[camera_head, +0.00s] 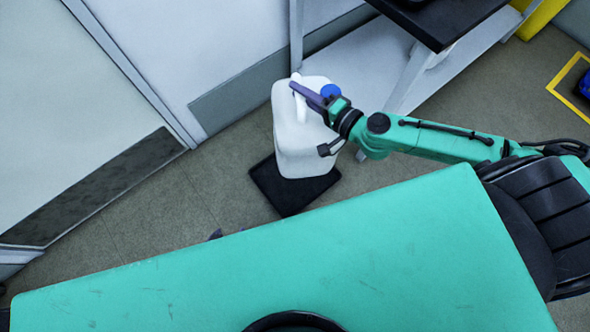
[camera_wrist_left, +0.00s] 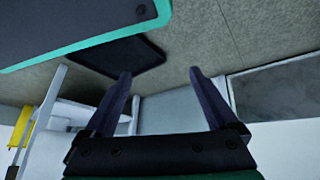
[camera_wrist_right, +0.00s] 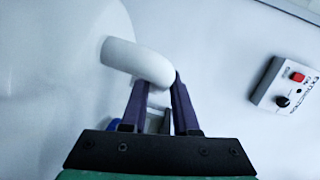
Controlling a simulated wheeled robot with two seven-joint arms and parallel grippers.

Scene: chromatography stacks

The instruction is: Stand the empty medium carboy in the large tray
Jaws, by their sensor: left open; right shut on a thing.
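The white carboy (camera_head: 302,130) with a blue cap (camera_head: 330,91) is roughly upright in the head view, above or over the black tray (camera_head: 268,184). In the left wrist view the visible part of the tray (camera_wrist_left: 120,56) is bare. The height of the carboy's base above it is hard to judge. My right gripper (camera_head: 305,94) is shut on the carboy's white handle (camera_wrist_right: 140,60); the right wrist view shows its fingers (camera_wrist_right: 160,90) at the handle's end. My left gripper (camera_wrist_left: 160,80) is open and empty, low near the tray; only a tip (camera_head: 215,235) shows in the head view.
A pale wall or cabinet (camera_head: 225,45) stands behind the carboy. A dark-topped bench (camera_head: 440,20) with white legs is at the upper right. A control box (camera_wrist_right: 284,86) with a red button is on the pale surface. Open floor (camera_head: 170,205) lies left of the tray.

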